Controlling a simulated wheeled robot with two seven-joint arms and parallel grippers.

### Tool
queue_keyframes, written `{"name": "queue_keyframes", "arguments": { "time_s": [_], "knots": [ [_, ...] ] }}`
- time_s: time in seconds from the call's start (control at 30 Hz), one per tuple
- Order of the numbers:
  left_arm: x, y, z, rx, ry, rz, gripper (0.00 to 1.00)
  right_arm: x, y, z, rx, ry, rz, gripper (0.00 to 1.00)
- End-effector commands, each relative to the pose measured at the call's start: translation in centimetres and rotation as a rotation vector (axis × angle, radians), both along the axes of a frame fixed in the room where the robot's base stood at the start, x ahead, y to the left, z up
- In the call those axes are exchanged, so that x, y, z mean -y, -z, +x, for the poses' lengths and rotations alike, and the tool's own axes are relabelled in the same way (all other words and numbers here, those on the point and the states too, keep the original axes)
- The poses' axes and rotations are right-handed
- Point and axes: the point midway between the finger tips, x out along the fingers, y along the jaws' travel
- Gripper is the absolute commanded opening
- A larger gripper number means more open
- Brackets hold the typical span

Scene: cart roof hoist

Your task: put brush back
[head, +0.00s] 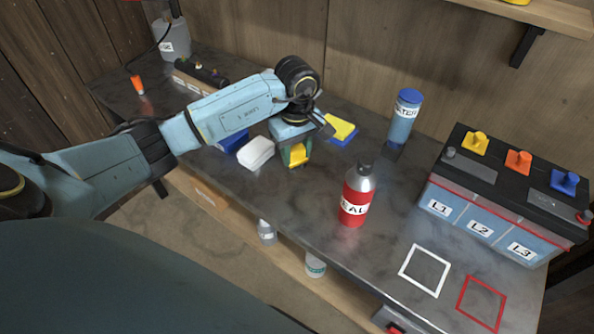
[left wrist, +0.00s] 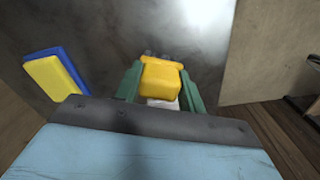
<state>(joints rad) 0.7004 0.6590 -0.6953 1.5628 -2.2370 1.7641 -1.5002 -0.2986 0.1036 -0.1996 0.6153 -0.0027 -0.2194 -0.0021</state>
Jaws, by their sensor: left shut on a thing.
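My left gripper (head: 296,157) is over the middle of the dark bench, its green fingers shut on a yellow thing (head: 299,159), which I take to be the brush. In the left wrist view the yellow piece (left wrist: 160,82) sits between the green fingers (left wrist: 158,88), with short grey tips behind it that look like bristles. The fingers hide part of it, and I cannot tell whether it touches the bench. A white block (head: 256,152) lies just left of the gripper. My right gripper does not show.
A blue and yellow pad (head: 343,129) lies behind the gripper. A red bottle (head: 356,196) and a blue-capped bottle (head: 403,118) stand to its right. A battery-like box (head: 508,195) with L1 to L3 labels is far right. White (head: 403,271) and red (head: 461,303) outlines mark clear bench.

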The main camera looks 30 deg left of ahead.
Motion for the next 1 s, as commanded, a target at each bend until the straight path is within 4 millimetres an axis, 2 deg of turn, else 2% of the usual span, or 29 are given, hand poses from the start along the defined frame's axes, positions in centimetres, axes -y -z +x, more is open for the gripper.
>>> {"name": "queue_keyframes", "arguments": {
  "time_s": [0.03,0.27,0.43,0.87,0.9,1.0],
  "knots": [
    [0.1,0.7,0.0,-0.001,0.001,-0.003,0.15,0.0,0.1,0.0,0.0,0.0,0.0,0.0],
    [0.1,2.6,0.0,-0.001,0.003,-0.002,0.15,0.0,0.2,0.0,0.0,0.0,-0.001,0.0],
    [0.1,5.0,0.0,0.0,0.003,-0.002,0.15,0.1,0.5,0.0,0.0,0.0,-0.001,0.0],
    [0.0,5.6,0.0,0.002,0.005,0.0,0.15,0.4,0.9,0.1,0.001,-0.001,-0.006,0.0],
    [0.0,5.5,0.0,0.002,0.005,-0.001,0.45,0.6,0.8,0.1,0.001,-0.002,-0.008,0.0],
    [0.0,5.5,0.0,0.002,0.005,-0.001,0.58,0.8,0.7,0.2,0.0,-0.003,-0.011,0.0]
  ]
}}
